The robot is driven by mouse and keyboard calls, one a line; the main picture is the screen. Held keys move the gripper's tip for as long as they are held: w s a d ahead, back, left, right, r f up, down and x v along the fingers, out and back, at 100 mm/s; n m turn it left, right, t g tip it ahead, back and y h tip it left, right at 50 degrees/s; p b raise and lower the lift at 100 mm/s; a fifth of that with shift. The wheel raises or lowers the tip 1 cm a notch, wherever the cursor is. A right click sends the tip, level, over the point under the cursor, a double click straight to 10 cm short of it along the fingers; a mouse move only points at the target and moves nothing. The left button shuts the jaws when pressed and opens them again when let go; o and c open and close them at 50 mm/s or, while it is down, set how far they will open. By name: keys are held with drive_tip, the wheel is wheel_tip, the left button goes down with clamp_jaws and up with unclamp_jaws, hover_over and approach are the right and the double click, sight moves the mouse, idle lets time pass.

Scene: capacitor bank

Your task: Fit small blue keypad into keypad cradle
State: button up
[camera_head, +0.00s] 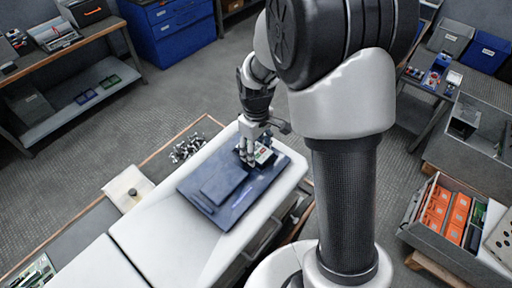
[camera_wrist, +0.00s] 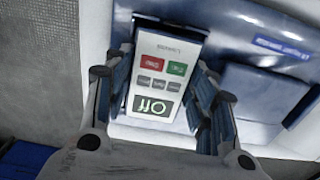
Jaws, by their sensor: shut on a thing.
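A small keypad (camera_wrist: 168,62) with a pale face, a red and a green button, several grey buttons and a display reading "OFF" sits between my fingers. It appears upside down in the wrist view, and its sides look dark. My gripper (camera_wrist: 165,78) is shut on it, one finger along each long side. In the head view my gripper (camera_head: 250,150) is over the far right part of a blue panel (camera_head: 200,205), with the keypad (camera_head: 264,155) at its tips. I cannot tell whether the keypad touches the panel.
The blue panel lies on a white housing (camera_head: 165,245) and carries a raised blue block (camera_head: 224,182). Loose metal parts (camera_head: 187,148) and a pale plate (camera_head: 128,188) lie beyond the housing's left edge. A grey bin with orange items (camera_head: 450,212) stands at right.

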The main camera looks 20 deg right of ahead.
drive_tip(key=shift+f, duration=0.1)
drive_tip(key=o, duration=1.3)
wheel_tip(320, 180, up, 12)
drive_tip(key=shift+r, duration=0.1)
drive_tip(key=shift+s, duration=0.1)
drive_tip(key=s+m+t+b, duration=0.1)
drive_tip(key=s+m+b, duration=0.1)
drive_tip(key=s, duration=0.5)
drive_tip(key=s+r+m+t+b, duration=0.1)
drive_tip(key=s+m+t+b, duration=0.1)
drive_tip(key=s, duration=0.5)
drive_tip(key=s+r+m+t+b, duration=0.1)
drive_tip(key=s+m+b, duration=0.1)
drive_tip(key=s, duration=0.5)
drive_tip(key=shift+s+a+m+t, duration=0.1)
drive_tip(key=shift+s+m+t, duration=0.05)
drive_tip(key=shift+m+t, duration=0.2)
